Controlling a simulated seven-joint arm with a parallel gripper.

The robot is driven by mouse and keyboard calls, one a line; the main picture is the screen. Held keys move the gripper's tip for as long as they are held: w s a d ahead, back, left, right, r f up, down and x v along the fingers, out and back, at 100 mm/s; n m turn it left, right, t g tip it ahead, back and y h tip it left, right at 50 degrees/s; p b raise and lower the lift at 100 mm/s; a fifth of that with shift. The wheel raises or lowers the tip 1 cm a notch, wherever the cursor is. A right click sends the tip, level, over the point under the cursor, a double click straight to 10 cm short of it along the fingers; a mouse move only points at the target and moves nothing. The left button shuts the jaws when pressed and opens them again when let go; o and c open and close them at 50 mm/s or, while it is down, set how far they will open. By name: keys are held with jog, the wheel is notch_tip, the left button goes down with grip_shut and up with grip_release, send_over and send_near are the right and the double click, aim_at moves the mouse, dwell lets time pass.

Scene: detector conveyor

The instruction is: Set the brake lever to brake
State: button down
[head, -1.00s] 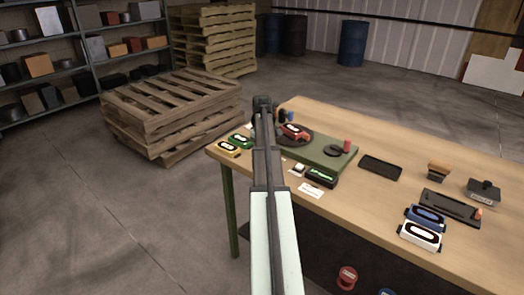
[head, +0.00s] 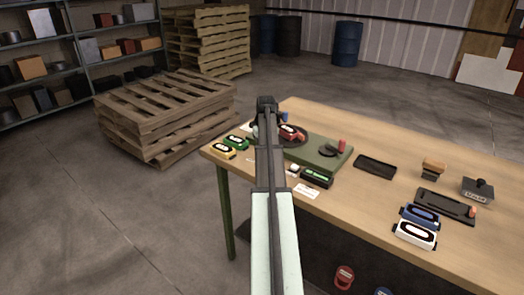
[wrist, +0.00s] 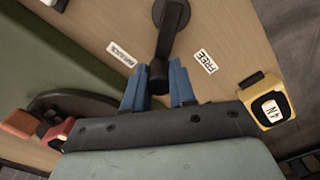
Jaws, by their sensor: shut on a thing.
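The brake lever (wrist: 168,40) is a black bar on a round pivot in the wrist view. Its knobbed end points down between the blue fingers of my gripper (wrist: 158,88), which is shut on it. The BRAKE label (wrist: 122,55) lies left of the lever and the FREE label (wrist: 204,61) lies right of it. The lever points between the two labels, over neither. In the head view my arm hides the lever and fingers; only the back of my gripper (head: 266,104) shows, over the table's far left part.
A yellow device (wrist: 266,103) sits close right of my gripper in the wrist view. A green base (head: 325,152) with a dark turntable and red device (head: 290,133) stands right of my arm. Trays and more devices lie farther right on the wooden table (head: 365,205).

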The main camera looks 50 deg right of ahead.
jog(key=shift+s+d+m, duration=0.2)
jog(key=shift+s+m, duration=0.3)
jog(key=shift+m, duration=0.6)
jog(key=shift+s+d+m, duration=0.2)
jog(key=shift+s+m, duration=0.3)
jog(key=shift+m, duration=0.6)
jog(key=c, duration=0.9)
grip_release()
notch_tip(320, 180, up, 14)
jog(key=shift+f, duration=0.1)
